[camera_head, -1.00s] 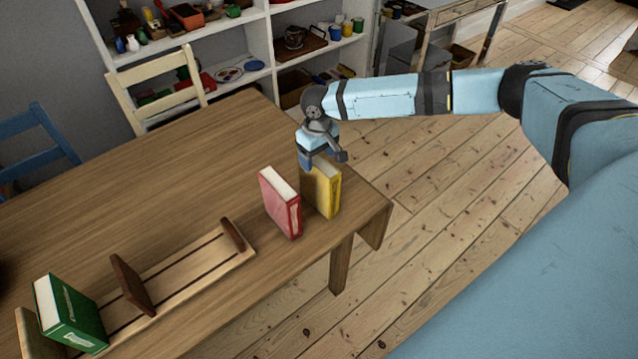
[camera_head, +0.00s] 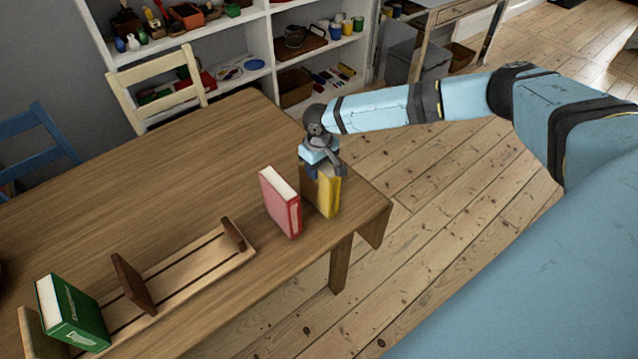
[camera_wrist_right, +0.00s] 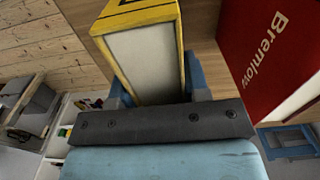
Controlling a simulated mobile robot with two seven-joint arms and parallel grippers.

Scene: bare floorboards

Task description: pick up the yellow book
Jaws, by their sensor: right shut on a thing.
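The yellow book (camera_head: 328,192) stands upright near the right end of the wooden table. My right gripper (camera_head: 323,172) is over its top and shut on it, one finger on each side. In the right wrist view the yellow book (camera_wrist_right: 148,60) sits between the blue fingers of my right gripper (camera_wrist_right: 155,92), its pale page edges facing the camera. The book's base appears to rest on the table. My left gripper is not in view.
A red book (camera_head: 281,203) stands upright just left of the yellow one; it also shows in the right wrist view (camera_wrist_right: 265,50). A wooden book rack (camera_head: 190,272) holds a green book (camera_head: 72,312) at its left end. The table (camera_head: 150,185) is clear behind.

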